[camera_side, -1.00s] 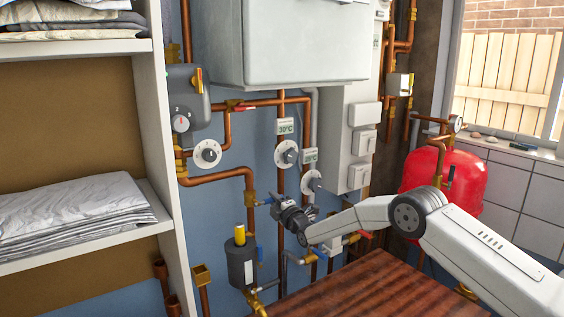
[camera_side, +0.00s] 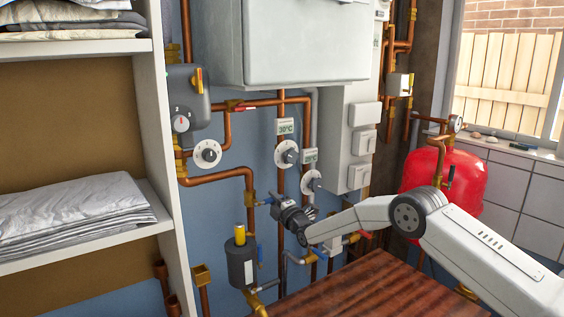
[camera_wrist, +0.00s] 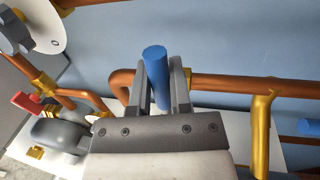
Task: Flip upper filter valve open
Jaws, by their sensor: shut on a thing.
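The upper filter valve's blue handle (camera_side: 263,202) shows beside the copper pipe above the filter in the side view. In the wrist view the blue handle (camera_wrist: 157,78) stands between the two fingers. My gripper (camera_side: 274,202) is shut on it, and the fingers (camera_wrist: 160,92) lie along both sides of the handle. The valve body is mostly hidden by the gripper. The grey filter (camera_side: 241,265) with a yellow cap (camera_side: 239,234) hangs below and to the left. Another small blue handle (camera_side: 260,254) is at the filter's right side.
Copper pipes (camera_side: 235,174) run close around my gripper. White-rimmed dials (camera_side: 287,154) sit above it. A brown wooden top (camera_side: 350,288) lies below my arm. A red tank (camera_side: 455,185) stands at right, and a white shelf (camera_side: 150,235) at left.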

